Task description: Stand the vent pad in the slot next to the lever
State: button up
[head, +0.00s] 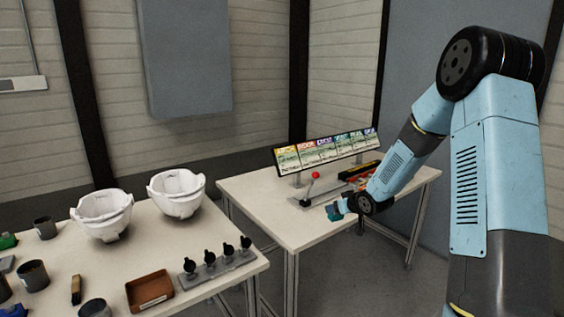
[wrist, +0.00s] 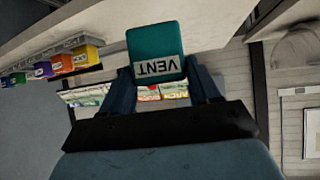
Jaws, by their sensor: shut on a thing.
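The vent pad (wrist: 155,52) is a teal block with a white VENT label, upside down in the wrist view. My gripper (wrist: 160,80) is shut on it, with one finger at each side. In the head view my gripper (head: 342,207) holds the teal pad (head: 333,212) near the front edge of the far table, to the right of and nearer than the lever. The lever (head: 316,176) has a red ball knob and leans on a grey base. The slot next to it cannot be made out clearly.
A row of coloured labelled blocks (wrist: 85,58) sits in a grey rack. Behind stands a board of coloured cards (head: 325,150). The near table holds two white helmet shells (head: 102,213), a brown tray (head: 150,291) and black knobs (head: 210,258). The far table's left part is clear.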

jog(key=s+d+f+m+h, duration=0.1)
jog(key=s+f+m+h, duration=0.1)
jog(key=s+f, duration=0.4)
jog(key=s+d+f+m+h, duration=0.1)
jog(key=s+f, duration=0.4)
jog(key=f, duration=0.7)
jog(key=shift+s+d+f+m+t+h, duration=0.25)
jog(key=shift+s+d+m+t+h, duration=0.15)
jog(key=shift+m+h, duration=0.35)
